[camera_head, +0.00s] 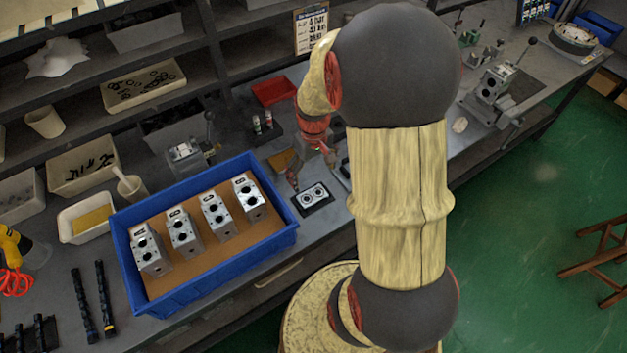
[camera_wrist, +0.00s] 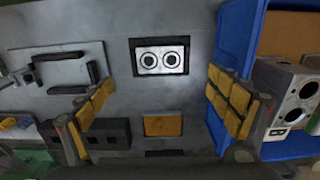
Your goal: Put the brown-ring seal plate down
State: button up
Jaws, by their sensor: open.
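The seal plate (camera_head: 313,195) is a small light metal plate with two round rings, lying flat on a dark pad on the bench, right of the blue tray. In the wrist view the plate (camera_wrist: 161,69) lies flat on the dark pad (camera_wrist: 134,50), above the gap between my fingers. Its rings look dark; their brown colour is hard to tell. My gripper (camera_wrist: 165,108) is open, with yellow-padded fingers wide apart and nothing between them. It is apart from the plate.
The blue tray (camera_head: 205,296) holds several metal valve blocks, close to the right finger in the wrist view. A yellow pad (camera_wrist: 163,125) and a dark block with holes (camera_wrist: 108,134) lie near the gripper. A grey fixture plate (camera_wrist: 60,95) is at left.

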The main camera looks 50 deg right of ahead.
jog(key=a+r+n+t, duration=0.1)
jog(key=a+r+t, duration=0.2)
jog(key=a+r, duration=1.05)
jog(key=s+a+r+n+t, duration=0.1)
jog(key=s+a+r+t, duration=0.1)
jog(key=s+a+r, duration=0.5)
notch_tip(320, 180, up, 3)
jog(key=shift+s+a+r+n+t, duration=0.2)
jog(key=shift+s+a+n+t, duration=0.1)
jog(key=shift+a, duration=0.85)
